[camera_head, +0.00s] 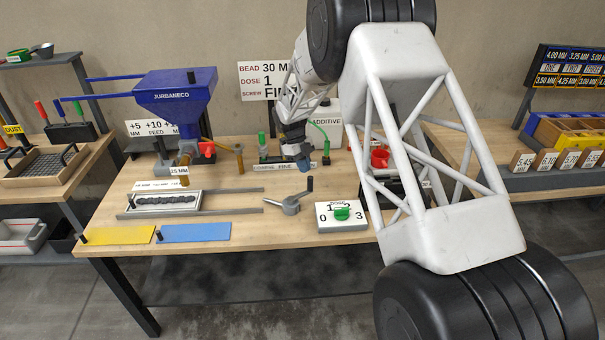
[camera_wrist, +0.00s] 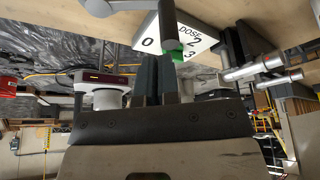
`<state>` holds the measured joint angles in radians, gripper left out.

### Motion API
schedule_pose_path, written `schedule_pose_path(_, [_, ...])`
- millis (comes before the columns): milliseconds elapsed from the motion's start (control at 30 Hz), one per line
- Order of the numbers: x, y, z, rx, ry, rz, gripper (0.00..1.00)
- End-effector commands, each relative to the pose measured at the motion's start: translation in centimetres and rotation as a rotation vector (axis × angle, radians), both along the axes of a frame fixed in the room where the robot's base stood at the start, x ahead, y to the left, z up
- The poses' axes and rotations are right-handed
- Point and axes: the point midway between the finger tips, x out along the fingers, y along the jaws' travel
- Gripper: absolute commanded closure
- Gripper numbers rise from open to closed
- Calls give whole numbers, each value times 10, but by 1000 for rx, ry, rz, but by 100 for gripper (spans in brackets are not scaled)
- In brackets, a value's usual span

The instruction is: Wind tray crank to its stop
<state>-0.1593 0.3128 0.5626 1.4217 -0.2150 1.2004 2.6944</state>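The grey crank (camera_head: 290,204) stands on the table between the tray rails and the dose plate, with its dark upright handle (camera_head: 309,184) towards the back right. In the wrist view, the handle (camera_wrist: 169,22) hangs from the top edge, its end just beyond my fingertips. The tray (camera_head: 165,203), with a grey printed bead in it, sits at the left part of its rails. My gripper (camera_head: 303,160) points down behind the crank, apart from the handle in the head view. Its two dark fingers (camera_wrist: 157,58) are together, with nothing seen between them.
The dose plate (camera_head: 342,215) with a green knob is right of the crank. The coarse/fine block (camera_head: 285,167) is close by my gripper. The blue hopper (camera_head: 176,95) stands behind the tray. Yellow (camera_head: 118,235) and blue (camera_head: 195,233) strips line the front edge.

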Motion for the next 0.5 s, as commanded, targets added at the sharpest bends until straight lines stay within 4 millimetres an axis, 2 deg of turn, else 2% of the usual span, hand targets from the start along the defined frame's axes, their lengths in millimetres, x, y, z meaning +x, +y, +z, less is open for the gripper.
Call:
schedule_pose_path(167, [0, 12, 3, 2, 23, 215, 100])
schedule_pose_path(500, [2, 47, 13, -16, 147, 844, 100])
